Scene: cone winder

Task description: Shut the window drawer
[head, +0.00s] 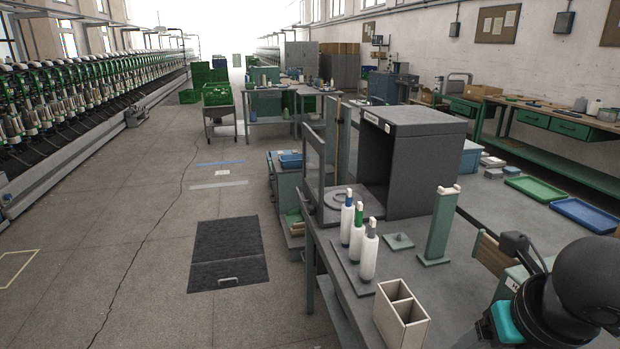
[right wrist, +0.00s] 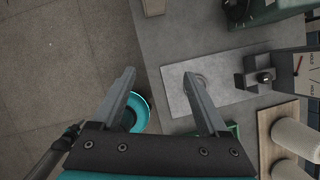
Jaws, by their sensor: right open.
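The window drawer (head: 314,168) is a grey framed clear front panel with a flat tray (head: 343,210) behind it. It stands pulled out to the left of the dark grey box cabinet (head: 425,160) on the workbench. A round ring lies on the tray. The cabinet's mouth is open and dark inside. My right arm is at the lower right of the head view, well apart from the drawer; its fingers are not clear there. In the right wrist view my right gripper (right wrist: 159,73) is open and empty, above the bench edge. My left gripper is not in view.
A cream divided box (head: 400,315), a green post (head: 440,225) and a small green plate (head: 398,241) are nearby.

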